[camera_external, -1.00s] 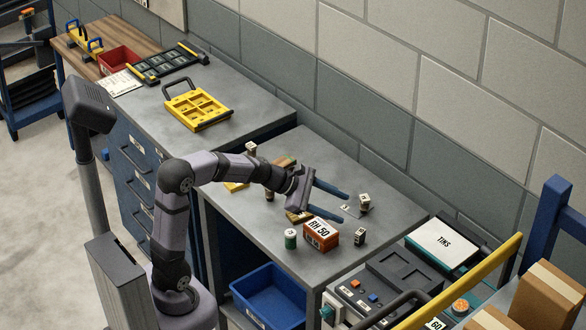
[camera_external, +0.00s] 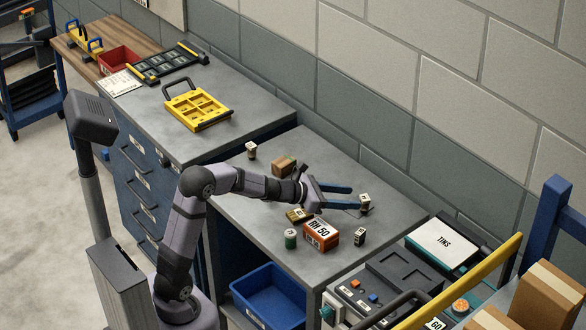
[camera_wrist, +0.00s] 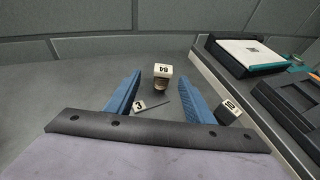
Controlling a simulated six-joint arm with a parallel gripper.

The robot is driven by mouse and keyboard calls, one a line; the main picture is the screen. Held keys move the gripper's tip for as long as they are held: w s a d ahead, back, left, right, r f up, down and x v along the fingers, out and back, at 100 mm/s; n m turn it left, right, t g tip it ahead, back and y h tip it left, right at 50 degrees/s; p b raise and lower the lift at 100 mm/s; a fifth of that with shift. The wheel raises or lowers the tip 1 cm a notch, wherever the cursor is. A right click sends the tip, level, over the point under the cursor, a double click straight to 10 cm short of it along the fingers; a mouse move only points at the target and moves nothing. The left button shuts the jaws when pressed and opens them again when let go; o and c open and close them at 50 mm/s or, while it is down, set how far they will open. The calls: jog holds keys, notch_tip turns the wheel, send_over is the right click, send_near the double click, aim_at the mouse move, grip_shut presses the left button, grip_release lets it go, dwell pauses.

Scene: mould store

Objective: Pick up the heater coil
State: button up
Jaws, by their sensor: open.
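A small upright piece with a white labelled top and a coppery, ringed lower part (camera_wrist: 160,85) looks like the heater coil. In the external view it stands at the right of the grey bench (camera_external: 365,202). My gripper (camera_external: 350,198) is open, with its two blue fingers low over the bench, reaching towards it. In the wrist view the piece stands between the fingertips (camera_wrist: 161,80), with a gap on both sides. A thin dark rod with a white tag marked 3 (camera_wrist: 139,105) lies nearer, between the fingers.
A small dark labelled block (camera_wrist: 228,110) stands right of the right finger. An orange RH 50 box (camera_external: 321,235), a green spool (camera_external: 290,239) and a brassy block (camera_external: 299,215) stand nearer the bench front. A brown box (camera_external: 284,165) is behind. The wall lies beyond.

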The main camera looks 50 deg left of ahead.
aim_at(361, 198)
jog(key=shift+d+p+x, duration=0.15)
jog(key=shift+p+x, duration=0.15)
jog(key=shift+x, duration=1.25)
jog(key=shift+d+p+x, duration=0.15)
jog(key=shift+p+x, duration=0.15)
jog(key=shift+x, duration=1.25)
jog(key=shift+r, duration=0.15)
grip_shut()
jog(key=shift+r, duration=0.1)
